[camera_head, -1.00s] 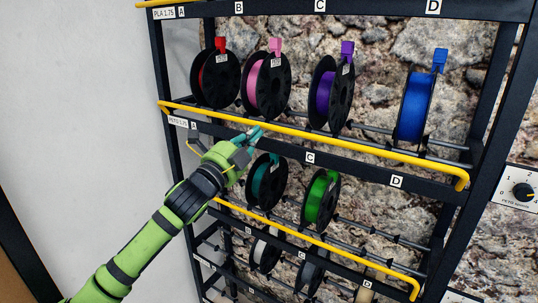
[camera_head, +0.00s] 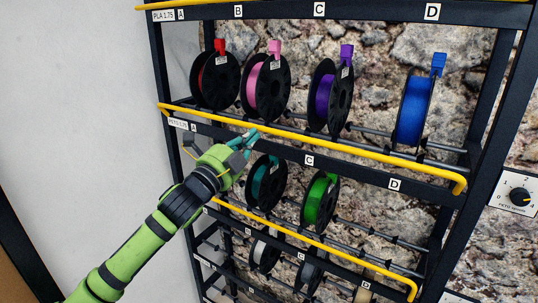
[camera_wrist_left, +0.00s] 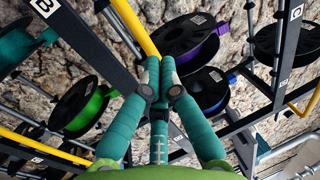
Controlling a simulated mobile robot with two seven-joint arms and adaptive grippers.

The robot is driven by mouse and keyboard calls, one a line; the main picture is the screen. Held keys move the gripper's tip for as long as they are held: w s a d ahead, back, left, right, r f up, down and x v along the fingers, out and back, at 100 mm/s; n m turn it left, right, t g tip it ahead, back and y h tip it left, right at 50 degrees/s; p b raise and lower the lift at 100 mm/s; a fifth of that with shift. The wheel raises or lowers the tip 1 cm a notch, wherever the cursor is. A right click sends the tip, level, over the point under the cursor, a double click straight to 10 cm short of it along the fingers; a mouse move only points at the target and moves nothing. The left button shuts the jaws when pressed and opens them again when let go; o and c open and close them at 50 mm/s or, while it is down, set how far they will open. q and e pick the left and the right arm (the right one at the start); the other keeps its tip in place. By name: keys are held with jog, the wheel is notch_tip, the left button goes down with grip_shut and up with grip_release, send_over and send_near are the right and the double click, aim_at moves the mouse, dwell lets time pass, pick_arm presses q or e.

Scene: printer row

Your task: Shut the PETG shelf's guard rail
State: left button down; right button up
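The PETG shelf's guard rail (camera_head: 330,146) is a long yellow bar along the front of the rack's second beam, with a bent right end. The beam carries a PETG 1.75 label (camera_head: 178,123). My left gripper (camera_head: 252,135) is at this rail, left of its middle. In the left wrist view, the teal fingers (camera_wrist_left: 159,72) are closed together with their tips against a yellow bar (camera_wrist_left: 133,27). The bar disappears behind the fingertips, and I see no clear grip around it. My right gripper is not in view.
Red, pink, purple and blue spools (camera_head: 413,108) stand above the rail. Teal and green spools (camera_head: 319,202) stand below it. A lower yellow rail (camera_head: 318,241) crosses the rack. A dial panel (camera_head: 519,193) is on the stone wall at right.

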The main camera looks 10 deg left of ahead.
pick_arm(q)
jog(key=shift+s+r, duration=0.1)
jog(key=shift+r, duration=0.2)
